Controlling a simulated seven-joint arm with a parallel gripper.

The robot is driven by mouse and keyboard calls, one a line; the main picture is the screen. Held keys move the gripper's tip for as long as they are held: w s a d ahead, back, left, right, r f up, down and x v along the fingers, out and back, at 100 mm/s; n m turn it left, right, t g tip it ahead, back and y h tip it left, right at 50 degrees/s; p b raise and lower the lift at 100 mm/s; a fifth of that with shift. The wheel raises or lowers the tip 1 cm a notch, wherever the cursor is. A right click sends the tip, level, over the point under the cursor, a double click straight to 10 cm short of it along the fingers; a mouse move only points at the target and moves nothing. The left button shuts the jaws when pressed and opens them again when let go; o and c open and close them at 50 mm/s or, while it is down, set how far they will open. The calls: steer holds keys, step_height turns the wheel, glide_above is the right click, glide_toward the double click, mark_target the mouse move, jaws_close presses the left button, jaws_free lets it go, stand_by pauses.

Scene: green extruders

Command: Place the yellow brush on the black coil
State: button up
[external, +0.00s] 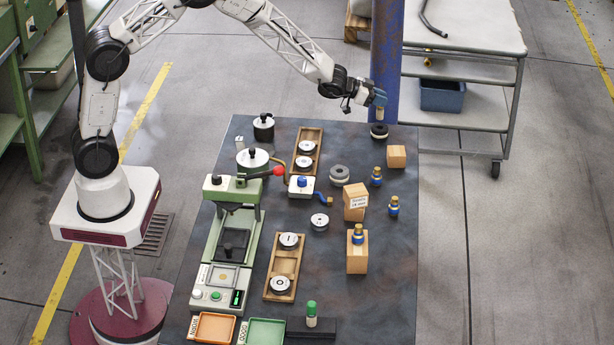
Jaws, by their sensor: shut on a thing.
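My gripper (379,101) is at the far right part of the table, pointing down. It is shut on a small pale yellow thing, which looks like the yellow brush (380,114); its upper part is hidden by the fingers. A dark round ring, which looks like the black coil (379,132), lies on the table directly below it in the picture. The brush appears upright and just above the coil. I cannot tell from this view whether they touch.
A wooden block (396,156) and blue-and-yellow pieces (376,177) stand nearer the front. A grey ring stack (340,174) is to the left. A blue post (387,60) rises behind my gripper, beside a metal trolley (465,119).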

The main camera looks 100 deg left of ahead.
steer(key=shift+w+a, duration=0.1)
steer(key=shift+w, duration=0.1)
steer(key=shift+f, duration=1.75)
steer(key=shift+f, duration=0.1)
steer(key=o, duration=0.9)
steer(key=shift+o, duration=0.2)
steer(key=v, duration=1.2)
